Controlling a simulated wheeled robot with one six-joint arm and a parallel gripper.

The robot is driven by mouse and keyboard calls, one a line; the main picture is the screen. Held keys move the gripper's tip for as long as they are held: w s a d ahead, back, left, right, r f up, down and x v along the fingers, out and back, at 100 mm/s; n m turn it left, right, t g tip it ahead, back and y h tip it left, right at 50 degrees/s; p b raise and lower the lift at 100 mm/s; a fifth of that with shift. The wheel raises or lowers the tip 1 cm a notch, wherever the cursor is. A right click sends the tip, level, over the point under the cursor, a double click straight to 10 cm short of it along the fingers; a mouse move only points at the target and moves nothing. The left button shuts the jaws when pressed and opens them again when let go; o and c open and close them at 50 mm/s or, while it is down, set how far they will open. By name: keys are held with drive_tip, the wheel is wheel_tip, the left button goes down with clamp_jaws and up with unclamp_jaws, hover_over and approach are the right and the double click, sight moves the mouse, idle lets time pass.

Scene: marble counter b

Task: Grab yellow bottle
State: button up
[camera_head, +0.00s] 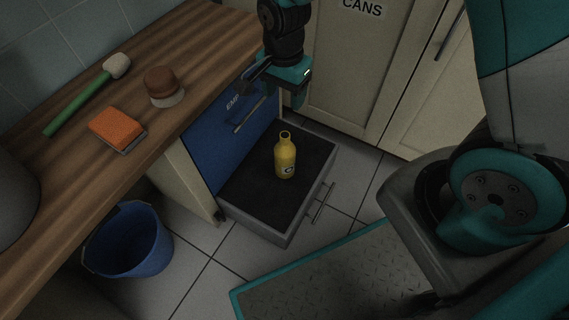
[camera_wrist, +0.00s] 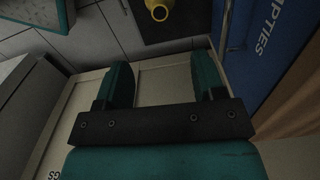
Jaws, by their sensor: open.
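A yellow bottle (camera_head: 285,158) with a dark round label stands upright in an open drawer (camera_head: 268,238) with a dark liner. In the wrist view, the mouth and neck of the yellow bottle (camera_wrist: 160,10) show at the top edge, cut off by the frame. My gripper (camera_head: 274,88) is above and behind the drawer in the head view, apart from the bottle. In the wrist view, the two teal fingers of my gripper (camera_wrist: 163,82) are spread wide with nothing between them. The bottle lies beyond the fingertips.
A blue bucket (camera_head: 130,240) stands on the floor. Cabinet doors (camera_head: 345,70) stand behind.

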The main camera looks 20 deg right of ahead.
sight(285, 135)
wheel_tip(285, 135, down, 11)
drive_tip(key=b, duration=0.5)
drive_tip(key=shift+r, duration=0.2)
wheel_tip(285, 135, down, 5)
drive_tip(key=b, duration=0.4)
drive_tip(key=shift+d+f+b, duration=0.1)
drive_tip(key=shift+f+b, duration=0.05)
drive_tip(key=shift+b, duration=0.25)
drive_tip(key=shift+c, duration=0.3)
clamp_jaws()
